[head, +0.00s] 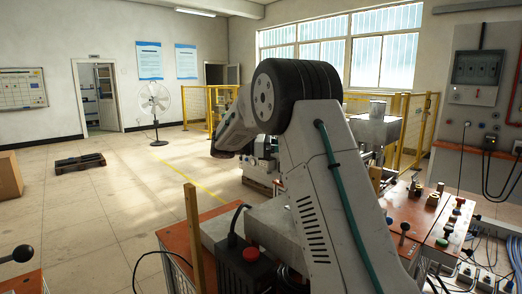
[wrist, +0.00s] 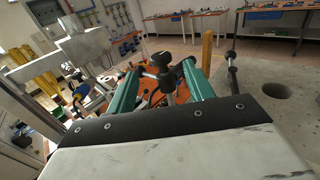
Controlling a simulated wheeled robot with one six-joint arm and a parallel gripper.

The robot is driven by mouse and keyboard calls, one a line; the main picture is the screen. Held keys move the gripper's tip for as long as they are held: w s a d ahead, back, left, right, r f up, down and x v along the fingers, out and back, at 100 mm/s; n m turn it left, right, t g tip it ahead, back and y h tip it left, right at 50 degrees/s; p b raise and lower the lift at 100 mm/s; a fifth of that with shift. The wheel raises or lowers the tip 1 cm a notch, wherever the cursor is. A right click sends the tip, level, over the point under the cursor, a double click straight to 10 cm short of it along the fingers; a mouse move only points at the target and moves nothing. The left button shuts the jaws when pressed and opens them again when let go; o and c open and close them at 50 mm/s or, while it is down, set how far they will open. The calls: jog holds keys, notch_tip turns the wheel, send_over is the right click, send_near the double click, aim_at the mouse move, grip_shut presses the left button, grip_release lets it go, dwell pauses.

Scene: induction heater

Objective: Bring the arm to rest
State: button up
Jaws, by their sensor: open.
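My arm rises through the middle of the head view and bends at a black-capped joint. Its far part points away to the left, and my gripper cannot be made out there. In the wrist view my gripper (wrist: 158,72) shows two green fingers, spread wide apart. A dark-knobbed lever or handle (wrist: 160,66) appears between and beyond the fingers. Neither finger visibly closes on it, but I cannot tell how near it is.
An orange-topped bench (head: 420,215) with knobs and fittings stands at the right, below a grey control cabinet (head: 478,75). A fan (head: 154,103) and pallet (head: 80,162) stand on the mostly open floor at left.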

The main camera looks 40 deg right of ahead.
jog(key=s+a+m+t+y, duration=0.35)
jog(key=s+a, duration=0.25)
jog(key=s, duration=0.3)
jog(key=s+a+m+t+y, duration=0.35)
jog(key=s+a+t, duration=0.2)
jog(key=s, duration=0.35)
jog(key=s+a+f+m+t+y, duration=0.1)
jog(key=s+a+f+t+y, duration=0.1)
jog(key=s+a+f, duration=0.3)
jog(key=s+a+f+m+t+y, duration=0.1)
jog(key=s+a+f+m+y, duration=0.1)
jog(key=s+a+f+y, duration=0.3)
jog(key=s+a, duration=0.3)
jog(key=a, duration=0.2)
jog(key=shift+s+a+f+t, duration=0.2)
jog(key=shift+a+f+t, duration=0.1)
jog(key=shift+a+t, duration=0.1)
